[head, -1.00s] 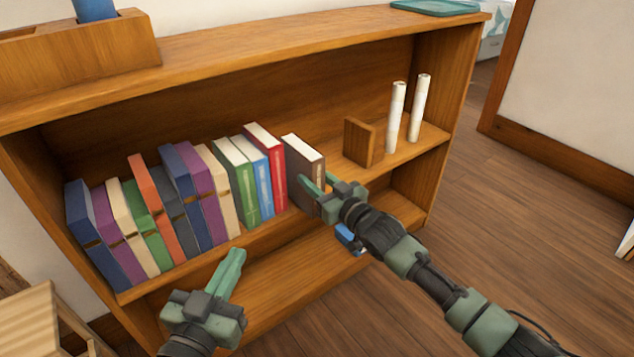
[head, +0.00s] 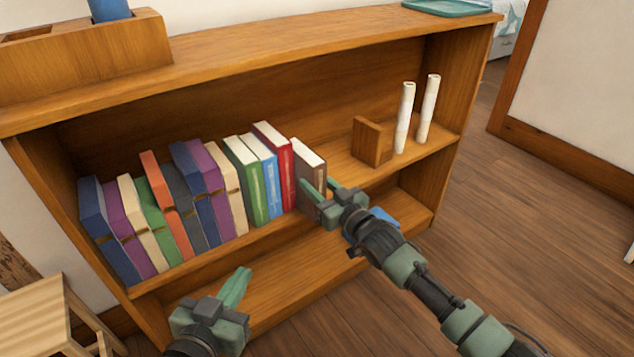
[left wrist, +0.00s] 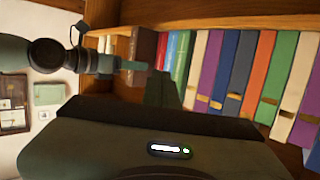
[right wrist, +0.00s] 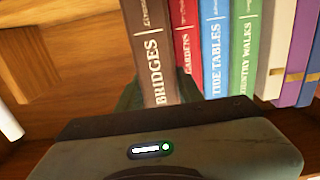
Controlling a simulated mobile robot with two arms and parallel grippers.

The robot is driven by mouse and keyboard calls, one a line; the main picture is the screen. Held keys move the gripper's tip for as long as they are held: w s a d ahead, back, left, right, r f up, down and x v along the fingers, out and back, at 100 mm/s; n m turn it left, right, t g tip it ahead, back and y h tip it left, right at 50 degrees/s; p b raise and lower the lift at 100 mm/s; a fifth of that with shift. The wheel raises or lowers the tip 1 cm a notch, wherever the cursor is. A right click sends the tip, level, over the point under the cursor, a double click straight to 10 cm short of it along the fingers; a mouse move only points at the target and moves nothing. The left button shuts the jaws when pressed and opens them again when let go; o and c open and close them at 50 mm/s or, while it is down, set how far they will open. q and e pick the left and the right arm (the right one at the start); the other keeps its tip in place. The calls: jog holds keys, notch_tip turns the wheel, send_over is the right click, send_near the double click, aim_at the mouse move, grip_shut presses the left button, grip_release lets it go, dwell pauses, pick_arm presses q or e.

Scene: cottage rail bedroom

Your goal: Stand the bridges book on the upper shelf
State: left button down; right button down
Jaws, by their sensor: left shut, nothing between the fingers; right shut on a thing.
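The bridges book (head: 308,161) is brown with pale pages and stands upright on the upper shelf (head: 255,238), at the right end of the row, beside the red book. Its spine reads BRIDGES in the right wrist view (right wrist: 154,62). My right gripper (head: 322,192) is shut on the book's lower spine part. My left gripper (head: 237,287) is shut and empty, in front of the shelf and low to the left. In the left wrist view the bridges book (left wrist: 143,52) also shows, with my right arm before it.
Several books, including red (head: 275,160), blue and green ones, fill the shelf leftward. A wooden bookend (head: 370,141) and two white rolls (head: 404,118) stand to the right, with free shelf between. A blue object (head: 385,215) lies below. A stool (head: 50,310) stands front left.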

jog(key=shift+r, duration=0.2)
jog(key=c, duration=0.9)
grip_release()
jog(key=shift+o, duration=0.3)
jog(key=shift+f, duration=0.1)
